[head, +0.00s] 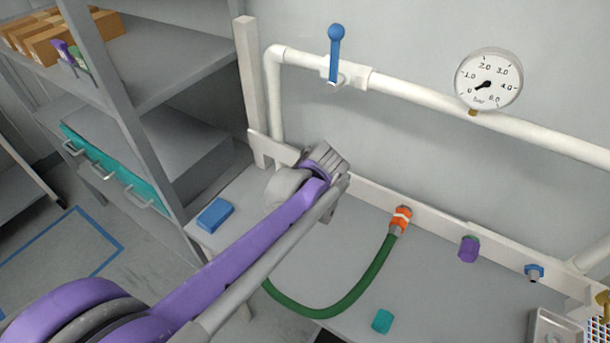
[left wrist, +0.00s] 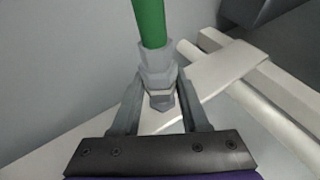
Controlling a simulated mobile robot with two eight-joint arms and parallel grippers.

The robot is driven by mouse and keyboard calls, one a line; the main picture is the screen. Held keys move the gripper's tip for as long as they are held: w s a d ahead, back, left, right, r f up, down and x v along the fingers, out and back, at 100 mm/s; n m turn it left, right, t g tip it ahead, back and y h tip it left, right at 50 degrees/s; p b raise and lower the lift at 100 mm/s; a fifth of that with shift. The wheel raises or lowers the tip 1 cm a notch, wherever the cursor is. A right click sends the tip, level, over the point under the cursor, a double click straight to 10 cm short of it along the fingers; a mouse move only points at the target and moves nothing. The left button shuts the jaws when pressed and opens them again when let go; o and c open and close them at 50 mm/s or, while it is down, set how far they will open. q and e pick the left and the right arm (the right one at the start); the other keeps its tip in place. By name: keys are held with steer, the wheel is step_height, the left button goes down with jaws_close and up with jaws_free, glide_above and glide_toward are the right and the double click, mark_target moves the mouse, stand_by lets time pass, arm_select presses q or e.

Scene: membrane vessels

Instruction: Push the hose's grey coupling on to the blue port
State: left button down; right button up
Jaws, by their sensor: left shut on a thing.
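My left gripper (head: 336,160) is in front of the white rail in the head view, well to the left of the blue port. In the left wrist view the left gripper (left wrist: 160,82) is shut on the grey coupling (left wrist: 155,60), with the green hose (left wrist: 149,22) running up from it. The coupling is hidden in the head view. The green hose (head: 345,306) loops over the bench from the orange-banded fitting (head: 401,217) and passes behind my arm. The blue port (head: 534,272) sits on the rail at the right, with nothing on it. My right gripper is not in view.
A purple fitting (head: 468,249) is on the rail between the orange one and the blue port. A teal cap (head: 382,321) and a blue block (head: 214,215) lie on the bench. A metal tray (head: 540,318) is at the lower right. A gauge (head: 488,79) and white pipe are above.

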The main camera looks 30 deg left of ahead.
arm_select(q)
steer(key=shift+s+a, duration=0.15)
steer(key=shift+s, duration=1.7)
steer(key=shift+f, duration=0.1)
